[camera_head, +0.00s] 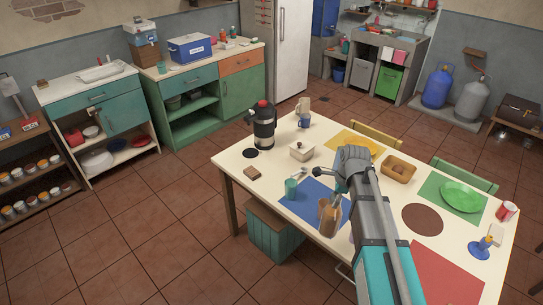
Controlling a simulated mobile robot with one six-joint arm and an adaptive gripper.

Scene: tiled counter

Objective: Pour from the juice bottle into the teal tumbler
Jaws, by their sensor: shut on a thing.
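The juice bottle (327,217) is orange-brown and shows over the right part of the blue mat, just left of my arm. It looks tilted, with its narrower end up and to the right. My gripper (341,190) is small and partly hidden by my wrist; it is shut on the bottle near that upper end. I cannot tell whether the bottle touches the mat. The teal tumbler (291,189) stands upright to the left of the bottle, at the blue mat's left edge, apart from the bottle. Its inside is too small to see.
The blue mat (309,187) lies on the cream table (262,204). A basket (398,170) and green plate (461,197) are right of my arm.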

